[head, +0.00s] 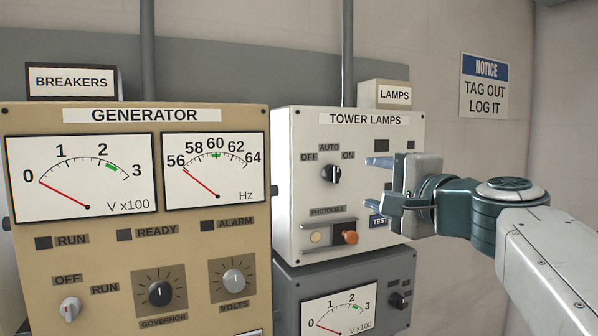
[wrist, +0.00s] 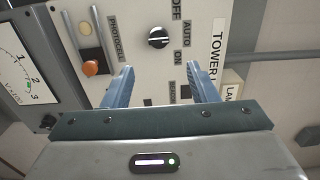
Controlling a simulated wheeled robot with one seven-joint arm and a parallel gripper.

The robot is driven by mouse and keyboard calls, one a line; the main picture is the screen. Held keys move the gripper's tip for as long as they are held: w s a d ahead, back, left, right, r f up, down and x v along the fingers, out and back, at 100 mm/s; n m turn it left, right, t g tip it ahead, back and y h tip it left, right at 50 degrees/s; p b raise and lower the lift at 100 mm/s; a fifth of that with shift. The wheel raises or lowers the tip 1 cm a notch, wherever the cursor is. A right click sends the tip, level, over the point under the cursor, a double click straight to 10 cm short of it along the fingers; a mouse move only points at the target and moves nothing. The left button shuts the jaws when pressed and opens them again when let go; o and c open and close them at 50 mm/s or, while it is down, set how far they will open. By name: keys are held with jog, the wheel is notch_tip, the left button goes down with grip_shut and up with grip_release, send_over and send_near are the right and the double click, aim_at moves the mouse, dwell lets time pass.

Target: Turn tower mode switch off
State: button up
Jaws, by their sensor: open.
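The tower lamps panel (head: 290,190) is a white box with a black rotary mode switch (head: 331,173), labelled OFF at left, AUTO at top and ON at right. The knob's bar looks upright, towards AUTO. In the wrist view, turned on its side, the switch (wrist: 158,38) shows a pale line running towards AUTO. My gripper (head: 374,182) is open and empty, to the right of the switch in the head view. In the wrist view my fingertips (wrist: 160,70) are spread, with the switch beyond them, roughly centred. No contact with the switch shows.
An orange knob (head: 350,237) and a pale round photocell (head: 316,237) stick out below the switch. A blue TEST label (head: 379,221) is near my lower finger. The tan generator panel (head: 225,130) stands at left. A grey meter panel (head: 290,295) is below.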

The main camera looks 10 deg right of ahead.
aim_at(338, 175)
jog(key=p+x, duration=0.2)
jog(key=x, duration=1)
jog(key=shift+f+p, duration=0.1)
jog(key=shift+p, duration=0.3)
jog(key=c, duration=1)
